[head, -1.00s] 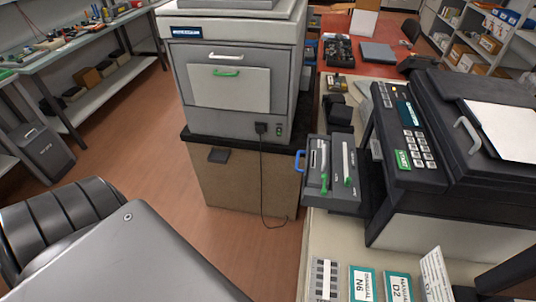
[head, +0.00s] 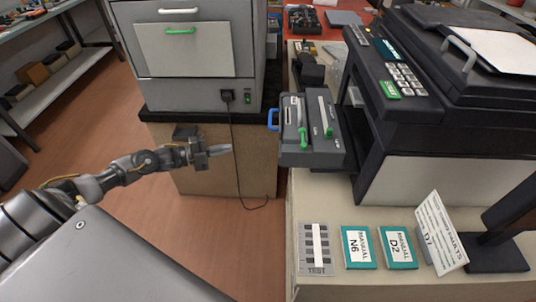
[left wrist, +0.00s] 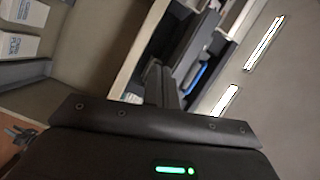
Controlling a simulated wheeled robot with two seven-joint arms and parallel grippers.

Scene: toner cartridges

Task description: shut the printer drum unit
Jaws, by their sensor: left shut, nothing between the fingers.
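The drum unit (head: 322,153) is a dark grey drawer that sticks out from the left side of the black printer (head: 447,121) in the head view. It has a blue handle (head: 272,119) on its left end and two slots with green levers (head: 303,138) on top. My left gripper (head: 230,149) is shut and empty, left of the drum unit, a little lower in the picture and apart from it. In the left wrist view its dark fingers (left wrist: 163,84) point away from the camera. My right gripper is not seen.
A large grey machine (head: 187,48) on a brown cabinet stands behind my left arm. The counter (head: 296,217) holds a test card (head: 317,263), the N6 manual (head: 358,247), the D2 manual (head: 398,247) and a tilted sign (head: 441,232) in front of the printer. Floor is clear below the gripper.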

